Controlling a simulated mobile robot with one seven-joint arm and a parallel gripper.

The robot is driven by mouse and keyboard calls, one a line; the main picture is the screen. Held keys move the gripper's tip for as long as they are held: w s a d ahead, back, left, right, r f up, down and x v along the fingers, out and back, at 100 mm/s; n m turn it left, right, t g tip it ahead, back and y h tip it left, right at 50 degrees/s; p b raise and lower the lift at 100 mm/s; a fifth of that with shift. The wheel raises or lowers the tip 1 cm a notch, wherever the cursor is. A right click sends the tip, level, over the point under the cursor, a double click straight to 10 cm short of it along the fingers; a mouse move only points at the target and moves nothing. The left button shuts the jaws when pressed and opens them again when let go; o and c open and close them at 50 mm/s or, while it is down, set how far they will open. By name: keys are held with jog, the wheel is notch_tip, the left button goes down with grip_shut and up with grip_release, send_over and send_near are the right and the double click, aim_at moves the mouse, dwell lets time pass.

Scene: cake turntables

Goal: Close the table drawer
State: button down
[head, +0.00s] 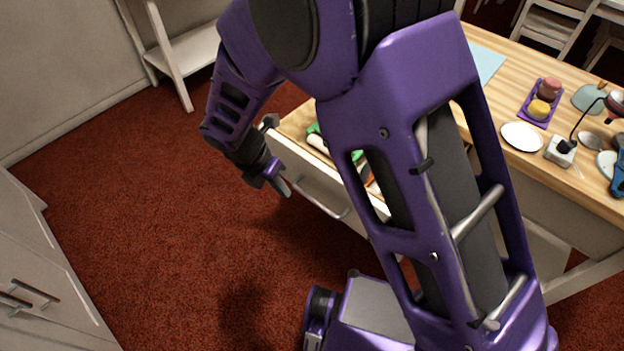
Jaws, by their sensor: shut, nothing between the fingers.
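The table drawer (306,196) is pulled out from the wooden table, with a white front and a metal bar handle (329,207). Inside it I see green and white items (318,142) and a bit of orange; much of the drawer is hidden behind my purple arm.
The table top (500,95) at right holds a purple tray (527,115) with cakes, a white plate (521,136), a socket box (561,151) and other items. A white cabinet (35,275) stands at lower left. The red carpet (150,190) left of the drawer is clear.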

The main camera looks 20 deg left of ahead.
aim_at(312, 179)
jog(key=w+d+r+m+y, duration=0.1)
jog(key=w+r+m+y, duration=0.1)
jog(key=w+m, duration=0.15)
jog(key=shift+n, duration=0.45)
jog(key=b+x, duration=0.1)
jog(key=x, duration=0.3)
jog(key=b+x, duration=0.1)
jog(key=x, duration=0.4)
jog(key=shift+w+d+f, duration=0.15)
jog(key=shift+d+f, duration=0.1)
jog(key=shift+w+d+f, duration=0.1)
jog(key=shift+w+d, duration=0.15)
jog(key=shift+w, duration=0.4)
jog(key=shift+w+d+r, duration=0.1)
jog(key=shift+w+d, duration=0.15)
jog(key=shift+w, duration=0.4)
jog(key=shift+w+d+f, duration=0.1)
jog(key=shift+w+d, duration=0.15)
jog(key=shift+w, duration=0.4)
jog(key=shift+w, duration=0.1)
